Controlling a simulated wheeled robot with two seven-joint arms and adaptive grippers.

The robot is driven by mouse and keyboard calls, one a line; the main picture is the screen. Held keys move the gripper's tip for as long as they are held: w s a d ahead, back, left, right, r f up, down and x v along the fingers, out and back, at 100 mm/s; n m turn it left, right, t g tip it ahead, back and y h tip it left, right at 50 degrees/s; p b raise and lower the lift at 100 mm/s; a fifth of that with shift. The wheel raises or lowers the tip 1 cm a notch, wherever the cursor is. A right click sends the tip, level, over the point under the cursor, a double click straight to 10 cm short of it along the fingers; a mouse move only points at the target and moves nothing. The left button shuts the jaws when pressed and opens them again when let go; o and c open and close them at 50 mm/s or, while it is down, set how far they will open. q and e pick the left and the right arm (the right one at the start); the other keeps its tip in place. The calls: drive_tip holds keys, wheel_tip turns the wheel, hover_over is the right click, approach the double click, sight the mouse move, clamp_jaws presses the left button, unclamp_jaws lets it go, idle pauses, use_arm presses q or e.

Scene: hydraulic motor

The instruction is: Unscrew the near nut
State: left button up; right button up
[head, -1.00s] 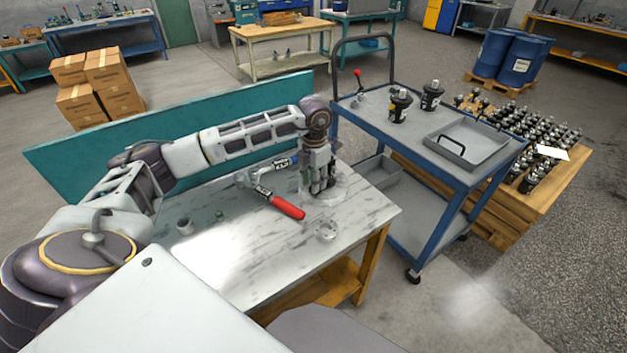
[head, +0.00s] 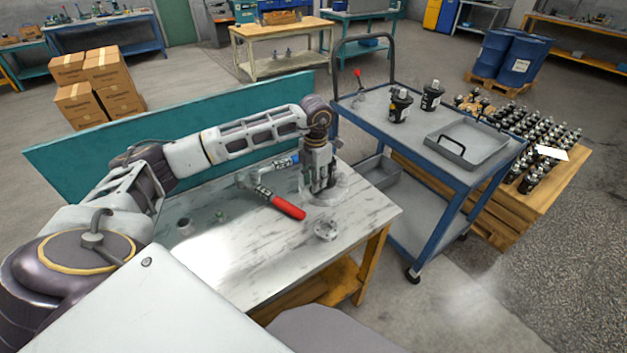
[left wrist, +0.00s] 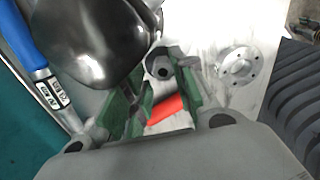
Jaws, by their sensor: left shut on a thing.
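My left gripper (head: 320,190) points down over a pale round base (head: 342,188) on the marble-topped table (head: 225,265). In the left wrist view its green-padded fingers (left wrist: 160,88) close around a small grey six-sided nut (left wrist: 158,68) with a dark hole. The fingers hide part of the nut, and in the head view it is hidden by the gripper. A dark glossy rounded body (left wrist: 95,40) sits beside the nut. My right gripper is not in view.
A blue cart (head: 465,178) with a grey tray stands right. The table's front left is mostly clear.

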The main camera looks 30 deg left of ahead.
use_arm(q)
drive_tip(key=shift+w+d+r, duration=0.3)
drive_tip(key=shift+d+r, duration=0.05)
drive_tip(key=shift+d, duration=0.2)
clamp_jaws()
drive_tip(key=shift+n+p, duration=0.3)
drive_tip(key=shift+n, duration=0.8)
drive_tip(key=o, duration=0.5)
unclamp_jaws()
drive_tip(key=shift+d+f, duration=0.1)
drive_tip(key=shift+o, duration=0.2)
drive_tip(key=shift+s+a+f, duration=0.2)
drive_tip(key=shift+a+f, duration=0.1)
drive_tip(key=shift+a, duration=0.2)
drive_tip(key=shift+m+b, duration=0.5)
drive_tip(key=shift+m, duration=0.6)
